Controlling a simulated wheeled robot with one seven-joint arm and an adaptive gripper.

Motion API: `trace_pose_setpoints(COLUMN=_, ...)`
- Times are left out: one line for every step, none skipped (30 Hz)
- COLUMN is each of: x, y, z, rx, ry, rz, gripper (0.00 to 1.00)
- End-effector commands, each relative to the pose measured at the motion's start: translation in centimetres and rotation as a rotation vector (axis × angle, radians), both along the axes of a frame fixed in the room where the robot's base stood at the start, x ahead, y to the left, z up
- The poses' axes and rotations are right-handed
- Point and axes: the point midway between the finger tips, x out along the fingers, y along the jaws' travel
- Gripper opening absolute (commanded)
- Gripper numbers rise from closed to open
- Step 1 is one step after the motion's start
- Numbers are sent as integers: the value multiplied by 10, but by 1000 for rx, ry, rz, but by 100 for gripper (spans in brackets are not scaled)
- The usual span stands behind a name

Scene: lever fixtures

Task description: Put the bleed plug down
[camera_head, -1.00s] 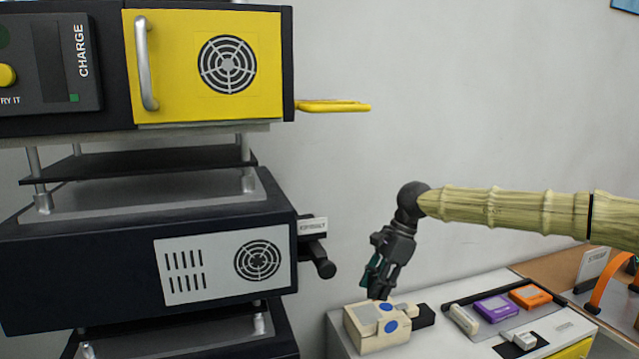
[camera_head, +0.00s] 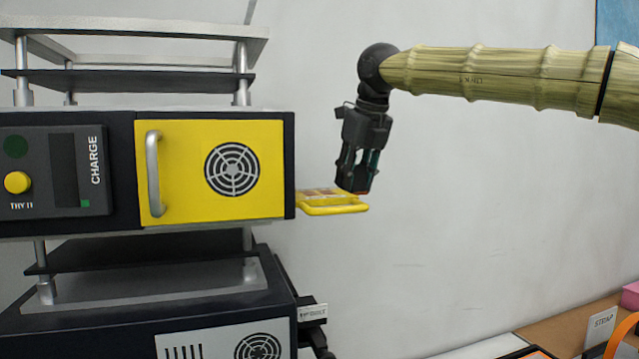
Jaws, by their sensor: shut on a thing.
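My gripper (camera_head: 355,186) points down at the end of my arm, right over the outer end of the yellow side tray (camera_head: 345,209). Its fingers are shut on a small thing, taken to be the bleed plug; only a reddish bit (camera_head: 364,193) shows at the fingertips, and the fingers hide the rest. I cannot tell whether the held thing touches the tray. The tray sticks out from the right side of the yellow-doored unit and has a raised rim and brownish patches inside.
The yellow door (camera_head: 262,140) with a silver handle (camera_head: 152,172) is left of the tray. A dark charge panel (camera_head: 65,168) is further left. A lower dark unit (camera_head: 150,310) stands below. The wall space right of the tray is clear. A "STRAP" sign (camera_head: 600,325) stands at lower right.

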Motion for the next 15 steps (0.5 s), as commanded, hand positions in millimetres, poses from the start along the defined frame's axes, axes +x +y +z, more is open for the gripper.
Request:
trace_pose_setpoints(x=-9, y=9, z=27, rx=-3, ry=-6, rz=-37, gripper=7)
trace_pose_setpoints(x=-14, y=13, z=38, rx=-3, ry=-6, rz=-58, gripper=7)
trace_pose_setpoints(x=-22, y=20, z=52, rx=-3, ry=-6, rz=-82, gripper=7)
trace_pose_setpoints(x=-29, y=26, z=62, rx=-3, ry=-6, rz=-97, gripper=7)
trace_pose_setpoints(x=-35, y=32, z=71, rx=-2, ry=-5, rz=-108, gripper=7)
trace_pose_setpoints(x=-44, y=39, z=81, rx=-4, ry=-5, rz=-120, gripper=7)
trace_pose_setpoints(x=-50, y=45, z=88, rx=-3, ry=-4, rz=-126, gripper=7)
trace_pose_setpoints(x=-56, y=50, z=94, rx=-2, ry=-3, rz=-130, gripper=7)
trace_pose_setpoints(x=-64, y=56, z=102, rx=-2, ry=-3, rz=-136, gripper=7)
trace_pose_setpoints(x=-69, y=61, z=106, rx=-2, ry=-2, rz=-137, gripper=7)
trace_pose_setpoints(x=-73, y=65, z=109, rx=-2, ry=-2, rz=-137, gripper=7)
trace_pose_setpoints(x=-78, y=69, z=114, rx=-1, ry=-2, rz=-139, gripper=7)
trace_pose_setpoints(x=-81, y=71, z=116, rx=-1, ry=-2, rz=-140, gripper=7)
trace_pose_setpoints(x=-84, y=73, z=118, rx=0, ry=0, rz=-141, gripper=7)
trace_pose_setpoints(x=-87, y=76, z=119, rx=0, ry=1, rz=-142, gripper=7)
